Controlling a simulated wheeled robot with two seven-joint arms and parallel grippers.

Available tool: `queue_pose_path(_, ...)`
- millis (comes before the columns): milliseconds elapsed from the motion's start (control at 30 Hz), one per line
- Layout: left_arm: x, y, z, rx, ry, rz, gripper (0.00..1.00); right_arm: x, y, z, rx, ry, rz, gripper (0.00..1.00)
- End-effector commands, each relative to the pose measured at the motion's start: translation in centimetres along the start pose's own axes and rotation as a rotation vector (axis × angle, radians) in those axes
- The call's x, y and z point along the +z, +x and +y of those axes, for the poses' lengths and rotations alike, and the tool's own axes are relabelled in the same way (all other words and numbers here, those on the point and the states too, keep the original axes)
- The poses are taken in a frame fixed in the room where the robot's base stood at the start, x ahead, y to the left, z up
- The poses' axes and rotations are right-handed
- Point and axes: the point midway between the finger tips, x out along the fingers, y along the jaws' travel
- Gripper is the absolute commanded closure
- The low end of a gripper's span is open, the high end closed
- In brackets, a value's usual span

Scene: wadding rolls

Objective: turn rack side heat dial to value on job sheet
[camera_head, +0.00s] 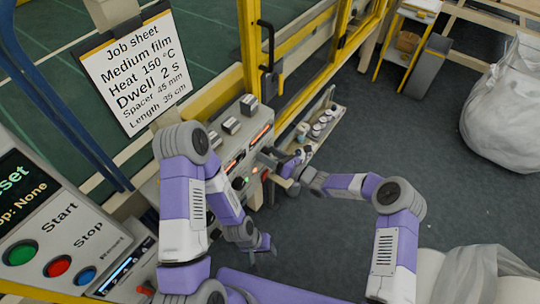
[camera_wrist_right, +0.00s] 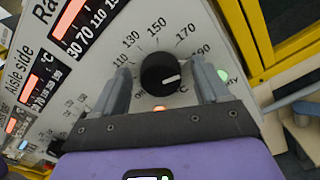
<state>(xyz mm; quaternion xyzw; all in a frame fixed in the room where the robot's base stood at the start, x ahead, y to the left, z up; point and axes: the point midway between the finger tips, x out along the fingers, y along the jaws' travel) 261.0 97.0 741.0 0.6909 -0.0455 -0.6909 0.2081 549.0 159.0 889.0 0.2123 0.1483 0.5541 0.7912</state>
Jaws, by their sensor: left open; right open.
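The white job sheet (camera_head: 135,70) in the head view reads Medium film, Heat 150 °C, Dwell 2 s. In the right wrist view a black round dial (camera_wrist_right: 158,72) has a printed scale including 110, 130, 150 and 170. Its white pointer points right, towards the 190 end, well past 150. A display marked "Ra…" stands beside it; the rest of that label is cut off. My right gripper (camera_head: 282,166) is open at the panel, one finger on each side of the dial; contact cannot be told. My left gripper (camera_head: 264,245) is open and empty, low over the floor.
The grey control panel (camera_head: 217,146) carries displays and knobs. Start and stop buttons (camera_head: 57,266) are at lower left. A yellow frame (camera_head: 248,45) rises behind the panel. A small shelf with jars (camera_head: 318,128) stands beside it.

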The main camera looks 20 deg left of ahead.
Motion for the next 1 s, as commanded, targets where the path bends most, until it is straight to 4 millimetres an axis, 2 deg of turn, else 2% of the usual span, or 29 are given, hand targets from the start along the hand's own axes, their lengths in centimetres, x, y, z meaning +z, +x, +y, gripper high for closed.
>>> queue_pose_path(233, 0.0, 0.0, 0.0, 0.0, 0.0, 0.0, 0.57, -0.03, 0.11, 0.03, 0.0, 0.0, 0.001, 0.25)
queue_pose_path(600, 0.0, 0.0, 0.01, 0.0, 0.0, 0.0, 0.57, -0.03, 0.08, 0.04, 0.001, 0.0, 0.001, 0.81)
queue_pose_path(1000, -0.01, 0.26, -0.09, 0.0, 0.0, 0.0, 0.57, -0.04, 0.06, 0.02, 0.001, -0.083, 0.001, 0.81)
